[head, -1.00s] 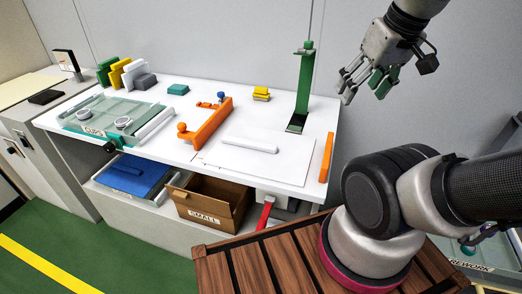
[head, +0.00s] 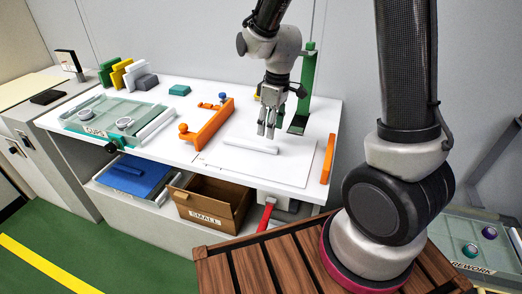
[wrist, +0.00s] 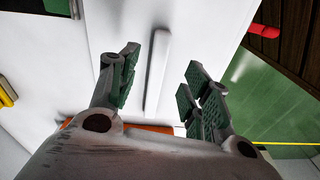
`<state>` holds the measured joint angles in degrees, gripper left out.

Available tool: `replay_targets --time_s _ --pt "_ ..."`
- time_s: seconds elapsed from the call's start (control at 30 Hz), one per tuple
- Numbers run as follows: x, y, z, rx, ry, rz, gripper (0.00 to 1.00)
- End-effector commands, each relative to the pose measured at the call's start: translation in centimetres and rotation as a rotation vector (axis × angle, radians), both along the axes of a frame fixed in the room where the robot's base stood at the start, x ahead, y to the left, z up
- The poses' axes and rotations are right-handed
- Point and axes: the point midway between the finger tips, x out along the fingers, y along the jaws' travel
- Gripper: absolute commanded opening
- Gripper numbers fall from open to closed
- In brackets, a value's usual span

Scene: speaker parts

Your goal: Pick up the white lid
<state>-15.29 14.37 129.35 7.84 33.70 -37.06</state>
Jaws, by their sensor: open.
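A long, narrow white piece (head: 250,145), which I take to be the white lid, lies flat on a thin white board (head: 288,172) on the table. In the wrist view the white piece (wrist: 157,72) shows lengthwise between my fingers. My gripper (head: 267,132) points down above the board, by the right part of the white piece in the head view. In the wrist view my gripper (wrist: 163,60) is open, with nothing held between its green pads. I cannot tell the exact height of the fingertips above the piece.
An orange bracket (head: 208,122) stands left of the board, and an orange bar (head: 328,158) stands at its right edge. A green stand (head: 307,80) rises behind my gripper.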

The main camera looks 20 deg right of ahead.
Motion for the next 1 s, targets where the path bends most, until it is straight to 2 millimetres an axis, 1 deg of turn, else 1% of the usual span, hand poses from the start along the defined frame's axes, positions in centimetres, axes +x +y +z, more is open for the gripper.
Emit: replay_targets --time_s 0.03,0.1,0.23,0.47,0.6,0.7,0.8,0.97,1.0 --pt "0.6 0.2 0.2 0.006 -0.028 0.039 0.48" --pt "0.9 0.2 0.2 0.007 -0.05 0.089 0.48" --pt "1.0 0.3 -0.7 0.004 -0.056 0.126 0.48" --pt "1.0 0.9 -3.6 0.004 -0.053 0.126 0.48" --pt "0.9 1.6 -5.9 0.003 -0.052 0.125 0.48" --pt "1.0 1.7 -7.0 0.004 -0.054 0.123 0.48" --pt "1.1 1.7 -7.4 0.005 -0.056 0.123 0.48" --pt "1.1 1.7 -7.4 0.005 -0.057 0.124 0.48" --pt "1.1 1.7 -7.4 0.005 -0.057 0.123 0.46"
